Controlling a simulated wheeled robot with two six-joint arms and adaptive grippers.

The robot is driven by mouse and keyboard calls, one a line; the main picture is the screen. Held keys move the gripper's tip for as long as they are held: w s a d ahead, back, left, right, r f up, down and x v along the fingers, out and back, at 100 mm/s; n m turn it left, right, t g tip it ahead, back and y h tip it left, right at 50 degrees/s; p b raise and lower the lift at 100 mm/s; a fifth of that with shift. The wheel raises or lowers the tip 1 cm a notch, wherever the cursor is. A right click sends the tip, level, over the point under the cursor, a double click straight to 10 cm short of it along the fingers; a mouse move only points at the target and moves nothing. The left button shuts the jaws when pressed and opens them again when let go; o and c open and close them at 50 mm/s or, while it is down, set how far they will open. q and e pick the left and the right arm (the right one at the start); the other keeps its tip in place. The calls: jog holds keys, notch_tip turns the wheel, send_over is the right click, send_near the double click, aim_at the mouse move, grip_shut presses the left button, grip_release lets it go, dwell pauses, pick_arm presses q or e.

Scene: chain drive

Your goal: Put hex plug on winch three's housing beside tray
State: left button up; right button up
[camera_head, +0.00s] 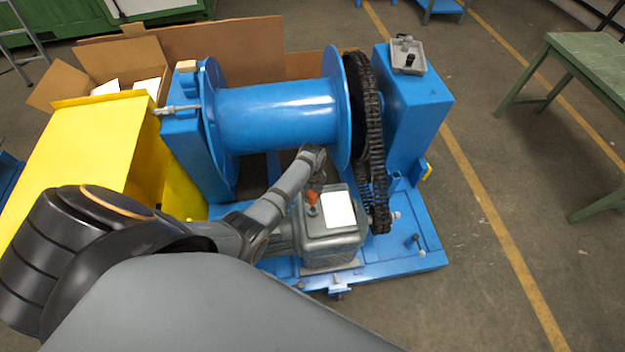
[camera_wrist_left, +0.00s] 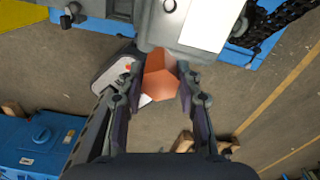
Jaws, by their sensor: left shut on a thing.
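My left gripper (camera_head: 314,186) is shut on an orange hex plug (camera_head: 311,197) and holds it over or close to the near side of the grey gearbox housing (camera_head: 313,245), which has a white label on top. In the left wrist view the plug (camera_wrist_left: 160,78) sits between the fingers of the gripper (camera_wrist_left: 158,92), with the housing (camera_wrist_left: 165,38) just beyond it. I cannot tell whether plug and housing touch. A grey tray (camera_head: 408,56) with dark items stands on the right blue pedestal. My right gripper is not in view.
The blue winch drum (camera_head: 277,112) and black chain (camera_head: 372,130) stand behind and right of the housing. A yellow cabinet (camera_head: 95,140) and cardboard boxes (camera_head: 125,65) are at left. A green table (camera_head: 590,60) is far right, with open floor before it.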

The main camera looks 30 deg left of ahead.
pick_arm(q)
jog(key=s+d, duration=0.5)
jog(key=s, duration=0.6)
jog(key=shift+s+d, duration=0.3)
jog(key=shift+f, duration=0.1)
